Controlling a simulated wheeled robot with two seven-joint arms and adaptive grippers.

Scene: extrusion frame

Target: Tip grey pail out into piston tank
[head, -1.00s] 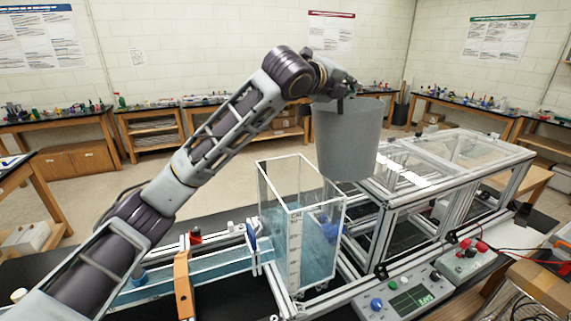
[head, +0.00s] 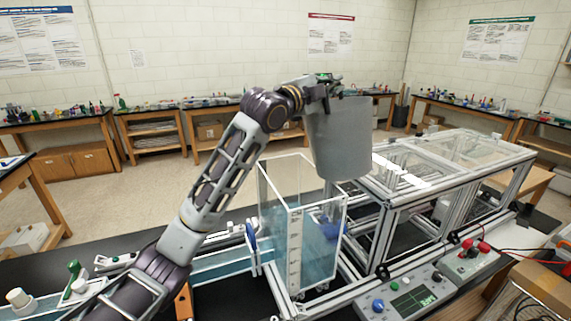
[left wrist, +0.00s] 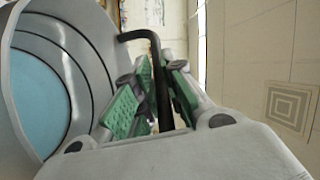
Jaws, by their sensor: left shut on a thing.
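The grey pail (head: 341,140) hangs from my left gripper (head: 333,86) in the head view, above the right part of the piston tank, slightly tilted. In the left wrist view the green-padded fingers of the left gripper (left wrist: 150,95) are shut on the pail's black handle (left wrist: 157,70). The pail (left wrist: 85,30) stands at the left there, with light blue liquid inside. The clear piston tank (head: 300,225) holds blue water and has a scale on its front corner. The pail hides part of its upper right rim. My right gripper does not show.
An aluminium extrusion frame (head: 440,185) with clear top panels stands right of the tank. A control box with a screen (head: 405,300) sits in front of it. A clear water channel (head: 220,262) joins the tank at the left.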

